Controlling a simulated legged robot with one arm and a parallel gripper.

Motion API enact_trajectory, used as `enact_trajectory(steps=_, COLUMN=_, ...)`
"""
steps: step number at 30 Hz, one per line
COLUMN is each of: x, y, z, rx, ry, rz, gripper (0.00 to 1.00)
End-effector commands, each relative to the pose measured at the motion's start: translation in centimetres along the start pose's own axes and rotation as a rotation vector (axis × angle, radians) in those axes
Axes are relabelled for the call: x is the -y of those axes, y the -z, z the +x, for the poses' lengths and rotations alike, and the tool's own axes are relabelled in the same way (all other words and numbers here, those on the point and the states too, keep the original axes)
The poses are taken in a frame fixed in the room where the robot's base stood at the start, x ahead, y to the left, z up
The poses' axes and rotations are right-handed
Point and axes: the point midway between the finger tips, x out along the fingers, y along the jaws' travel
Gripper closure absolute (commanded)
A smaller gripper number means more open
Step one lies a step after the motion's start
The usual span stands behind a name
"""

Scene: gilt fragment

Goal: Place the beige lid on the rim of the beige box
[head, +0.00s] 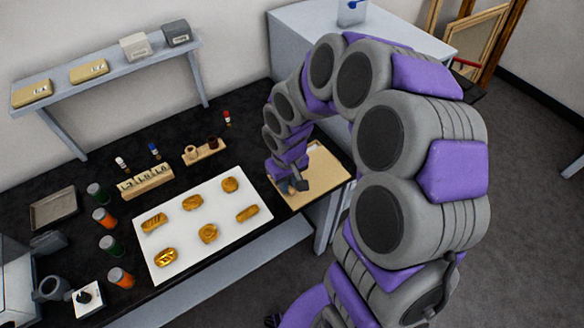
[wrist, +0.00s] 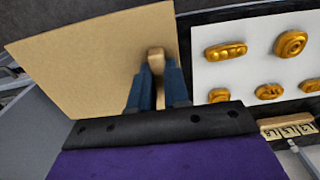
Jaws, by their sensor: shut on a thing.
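A flat, square beige panel (head: 325,168), apparently the lid, is at the right end of the black table. It fills the upper left of the wrist view (wrist: 85,70). My gripper (head: 293,185) is over its left part. In the wrist view, the blue fingers (wrist: 157,80) are shut on a small beige knob-like block (wrist: 156,57) near the panel's right edge. Whether the knob is fixed to the panel is unclear. I cannot make out a separate beige box or its rim below, nor tell whether the panel touches anything underneath.
A white sheet (head: 187,228) with several gilt fragments (head: 191,202) lies just left of the panel. A wooden tile rack (head: 146,183), a small wooden holder (head: 204,151) and several jars (head: 104,217) stand farther left. A wall shelf (head: 118,72) holds boxes. A grey cabinet (head: 400,28) stands behind my arm.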

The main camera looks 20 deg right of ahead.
Motion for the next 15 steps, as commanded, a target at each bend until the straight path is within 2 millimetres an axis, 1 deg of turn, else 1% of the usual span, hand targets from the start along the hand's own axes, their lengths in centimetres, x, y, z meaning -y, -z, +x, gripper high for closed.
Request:
enact_trajectory(steps=3, x=-1.2, y=2.1, z=0.5, rx=0.002, ry=-0.002, rz=0.000, gripper=1.00)
enact_trajectory(steps=7, x=-2.5, y=4.2, z=0.6, rx=-0.001, ry=-0.004, rz=0.000, gripper=1.00)
enact_trajectory(steps=12, x=-4.0, y=5.9, z=0.8, rx=0.000, ry=-0.001, rz=-0.001, gripper=1.00)
enact_trajectory(steps=15, x=-4.5, y=6.3, z=0.8, rx=0.001, ry=-0.001, rz=-0.001, gripper=1.00)
